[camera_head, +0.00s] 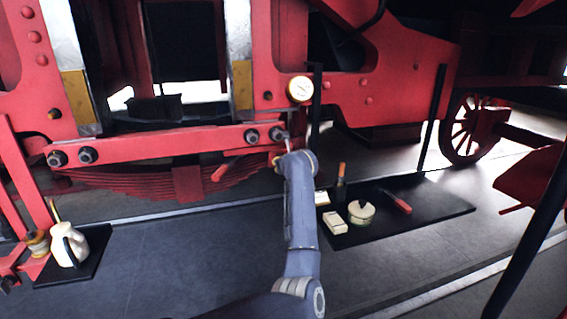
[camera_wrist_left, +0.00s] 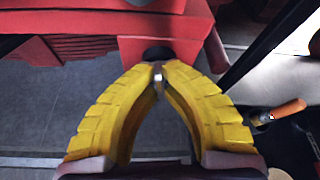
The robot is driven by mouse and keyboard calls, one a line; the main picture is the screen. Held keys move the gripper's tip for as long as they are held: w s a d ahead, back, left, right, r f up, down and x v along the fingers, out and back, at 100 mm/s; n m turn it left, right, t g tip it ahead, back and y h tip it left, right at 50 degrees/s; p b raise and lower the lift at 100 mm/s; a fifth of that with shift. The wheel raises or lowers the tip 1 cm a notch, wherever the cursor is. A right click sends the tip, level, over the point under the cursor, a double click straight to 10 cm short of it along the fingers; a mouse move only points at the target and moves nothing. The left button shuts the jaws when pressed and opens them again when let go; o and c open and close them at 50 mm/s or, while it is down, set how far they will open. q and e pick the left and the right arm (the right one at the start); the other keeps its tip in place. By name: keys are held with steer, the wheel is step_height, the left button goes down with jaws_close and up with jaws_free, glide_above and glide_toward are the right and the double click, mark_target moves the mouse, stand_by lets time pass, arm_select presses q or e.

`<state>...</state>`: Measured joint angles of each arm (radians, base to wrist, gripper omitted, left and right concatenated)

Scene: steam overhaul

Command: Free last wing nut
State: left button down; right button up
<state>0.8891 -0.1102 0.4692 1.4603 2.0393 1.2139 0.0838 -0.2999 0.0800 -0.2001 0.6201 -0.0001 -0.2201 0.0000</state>
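A red horizontal bar (camera_head: 170,144) on the locomotive frame carries dark bolt heads or nuts: two at its left end (camera_head: 88,155) and two at its right end (camera_head: 251,136). My left gripper (camera_head: 287,146) is at the bar's right end. In the left wrist view, its yellow fingers (camera_wrist_left: 158,76) meet at the tips around a small shiny metal piece, apparently the wing nut (camera_wrist_left: 158,77). A dark round fastener (camera_wrist_left: 158,53) shows just behind it against the red bar. The fingertips hide most of the piece. My right gripper is not in view.
A black mat (camera_head: 440,205) at right holds a round pale tin (camera_head: 361,212), a pale block (camera_head: 335,222), a red-handled tool (camera_head: 397,201) and an orange-handled tool (camera_head: 341,183). A white jug (camera_head: 68,248) stands at left. A dark post (camera_head: 433,120) rises beside the right mat.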

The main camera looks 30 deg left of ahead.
arm_select(q)
steer(key=shift+f+n, duration=0.2)
steer(key=shift+n, duration=0.2)
steer(key=shift+t+h, duration=0.3)
steer(key=shift+t, duration=0.1)
steer(key=c, duration=1.6)
jaws_free()
steer(key=shift+r, duration=0.1)
steer(key=shift+o, duration=0.2)
steer(key=v, duration=1.2)
steer(key=shift+w, duration=0.1)
